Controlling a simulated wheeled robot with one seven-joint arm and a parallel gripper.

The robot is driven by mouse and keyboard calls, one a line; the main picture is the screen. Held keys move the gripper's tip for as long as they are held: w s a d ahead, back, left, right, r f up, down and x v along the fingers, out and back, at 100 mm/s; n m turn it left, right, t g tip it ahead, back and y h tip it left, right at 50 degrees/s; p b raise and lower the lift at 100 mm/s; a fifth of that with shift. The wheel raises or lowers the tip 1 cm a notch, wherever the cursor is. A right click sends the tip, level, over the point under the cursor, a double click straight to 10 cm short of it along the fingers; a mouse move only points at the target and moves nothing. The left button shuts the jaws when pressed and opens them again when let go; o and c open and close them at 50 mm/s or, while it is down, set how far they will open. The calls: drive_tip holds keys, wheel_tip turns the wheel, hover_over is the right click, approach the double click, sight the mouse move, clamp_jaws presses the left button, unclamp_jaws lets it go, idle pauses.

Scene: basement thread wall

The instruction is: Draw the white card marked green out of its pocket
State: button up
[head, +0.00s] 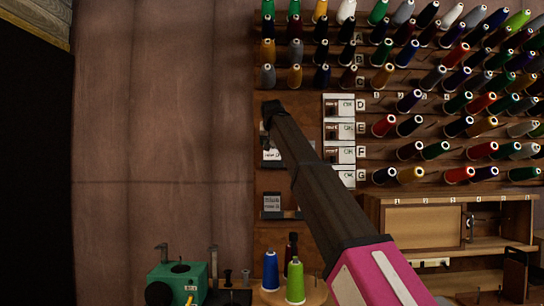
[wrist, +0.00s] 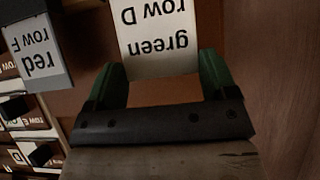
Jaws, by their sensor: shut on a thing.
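The white card marked "green row D" (wrist: 158,38) is between the two green fingers of my gripper (wrist: 160,76) in the wrist view. The print reads upside down there. My gripper is shut on it. In the head view my gripper (head: 268,114) is at the upper end of my arm, in front of the wooden board left of the thread racks. Its fingers and the held card cannot be made out there. The wrist view does not show clearly whether the card's far end is still in a pocket.
A grey-white card marked "red row F" (wrist: 36,50) is beside the held card. Thread cones (head: 480,103) fill pegs at the right. A green machine (head: 180,281) and blue (head: 271,270) and green (head: 295,281) cones stand below. The wall at left is bare.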

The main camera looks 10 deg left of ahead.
drive_tip(key=shift+r, duration=2.45)
wheel_tip(320, 180, up, 4)
